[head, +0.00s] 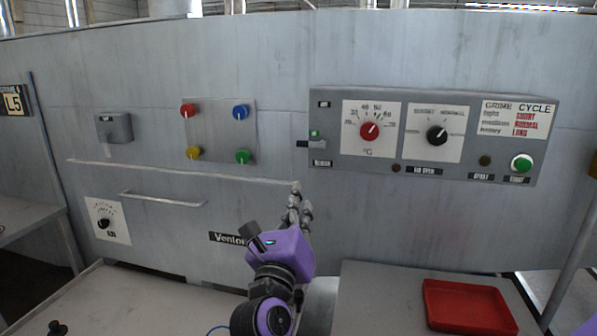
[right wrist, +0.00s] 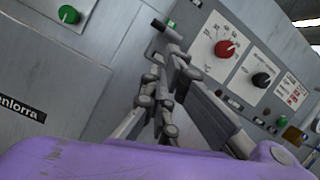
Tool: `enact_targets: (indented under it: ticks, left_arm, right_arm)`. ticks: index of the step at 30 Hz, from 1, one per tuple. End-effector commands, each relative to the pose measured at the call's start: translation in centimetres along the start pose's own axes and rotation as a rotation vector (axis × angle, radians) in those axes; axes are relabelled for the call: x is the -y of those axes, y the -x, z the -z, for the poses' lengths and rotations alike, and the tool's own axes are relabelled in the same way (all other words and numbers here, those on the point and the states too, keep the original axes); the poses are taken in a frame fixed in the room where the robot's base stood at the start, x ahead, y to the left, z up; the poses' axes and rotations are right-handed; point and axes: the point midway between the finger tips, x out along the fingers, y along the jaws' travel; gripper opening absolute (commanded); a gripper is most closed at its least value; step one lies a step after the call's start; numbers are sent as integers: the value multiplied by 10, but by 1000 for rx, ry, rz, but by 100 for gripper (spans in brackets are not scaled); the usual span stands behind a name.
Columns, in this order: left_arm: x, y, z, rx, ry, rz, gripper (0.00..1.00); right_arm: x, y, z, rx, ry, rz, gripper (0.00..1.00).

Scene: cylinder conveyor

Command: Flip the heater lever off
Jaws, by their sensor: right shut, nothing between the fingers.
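The heater lever (head: 310,144) is a small dark and grey handle at the left end of the grey control panel. It points sideways to the left, below a small green light (head: 314,133). My right gripper (head: 297,187) is shut and empty, raised in front of the wall below the lever, apart from it in the head view. In the right wrist view my right gripper (right wrist: 168,32) reaches up toward the panel's left end. Its fingers partly cover the lever area there, so contact cannot be told. My left gripper is not in view.
The control panel (head: 391,172) carries a red knob (head: 369,132), a black knob (head: 437,135) and a green button (head: 522,163). Four coloured knobs sit on a plate (head: 219,128) to the left. A red tray (head: 467,305) lies at lower right. A rail (head: 180,173) runs along the wall.

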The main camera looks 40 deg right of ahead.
Motion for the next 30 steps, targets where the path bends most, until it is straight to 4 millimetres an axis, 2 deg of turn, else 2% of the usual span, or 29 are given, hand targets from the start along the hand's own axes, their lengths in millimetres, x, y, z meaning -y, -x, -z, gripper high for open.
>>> enact_targets:
  ticks: [3,9,23,26,30]
  left_arm:
    - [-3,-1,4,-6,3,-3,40]
    - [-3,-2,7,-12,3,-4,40]
    - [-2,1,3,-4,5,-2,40]
    - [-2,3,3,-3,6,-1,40]
    - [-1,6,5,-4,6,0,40]
  right_arm:
    - [-12,-9,5,-135,-193,-5,0]
    - [-27,-11,10,-248,-339,-25,0]
    - [-29,-16,12,-258,-350,-28,0]
    - [-29,-27,13,-256,-349,-26,0]
    - [-31,-53,19,-255,-349,-26,0]
